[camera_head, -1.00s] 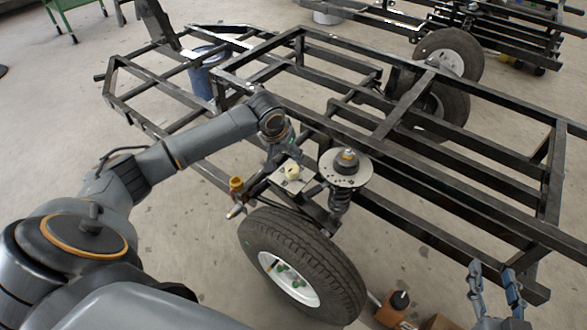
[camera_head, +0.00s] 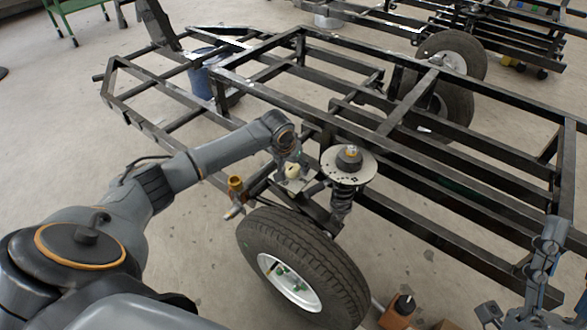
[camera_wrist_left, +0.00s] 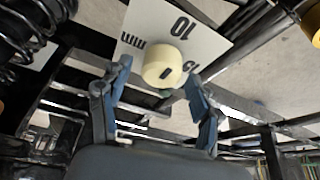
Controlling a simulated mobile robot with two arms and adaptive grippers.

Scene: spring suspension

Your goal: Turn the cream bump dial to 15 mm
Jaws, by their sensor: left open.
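The cream dial (camera_wrist_left: 160,66) is round and sits on a white plate (camera_wrist_left: 172,24) with upside-down black print: "10", "mm" and a partly covered "15". The dial has a small dark mark near its lower edge in the left wrist view. The dial also shows small in the head view (camera_head: 292,170). My left gripper (camera_wrist_left: 157,72) is open, with one blue-grey finger on each side of the dial; I cannot tell whether they touch it. My right gripper (camera_head: 520,283) is at the bottom right of the head view, its fingers spread, away from the dial.
A coil spring with a round metal plate (camera_head: 348,166) stands right beside the dial plate. A tyre (camera_head: 300,265) is just below. A brass-coloured cup (camera_head: 236,184) is to the left. Black frame bars (camera_head: 400,105) surround the area.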

